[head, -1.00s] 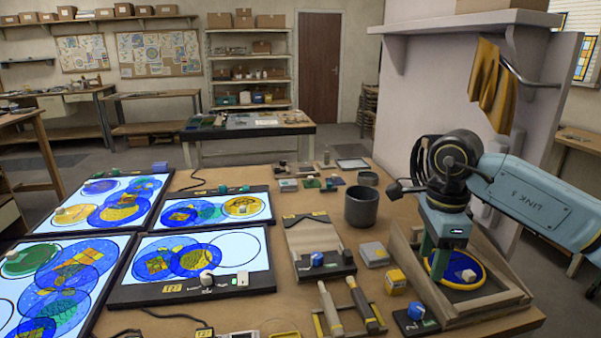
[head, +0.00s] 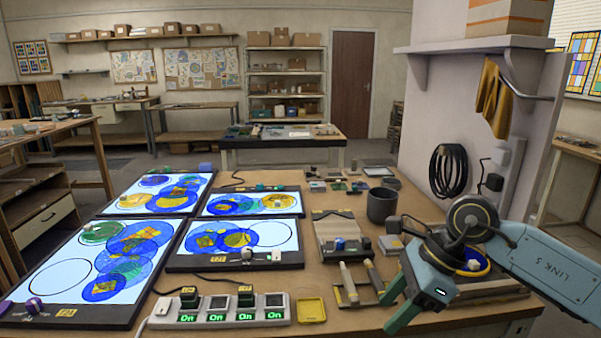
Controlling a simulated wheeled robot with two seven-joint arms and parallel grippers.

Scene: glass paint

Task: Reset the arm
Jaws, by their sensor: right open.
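My right arm comes in from the right edge, and my right gripper (head: 393,309) is tilted toward the lower left. Its teal fingers are spread, with nothing seen between them. It is in front of the wooden tray (head: 490,290) at the bench's right end and hides part of it. A blue disc with a yellow rim (head: 484,262) shows behind the arm, with a small pale knob (head: 473,265) on it. My left gripper is not in view.
Several lit panels (head: 60,290) with coloured glass circles cover the bench's left. A power strip (head: 220,318) and a yellow tray (head: 311,310) lie at the front. Two handled tools (head: 348,282), a dark cup (head: 381,205) and a wall shelf (head: 470,46) are near the arm.

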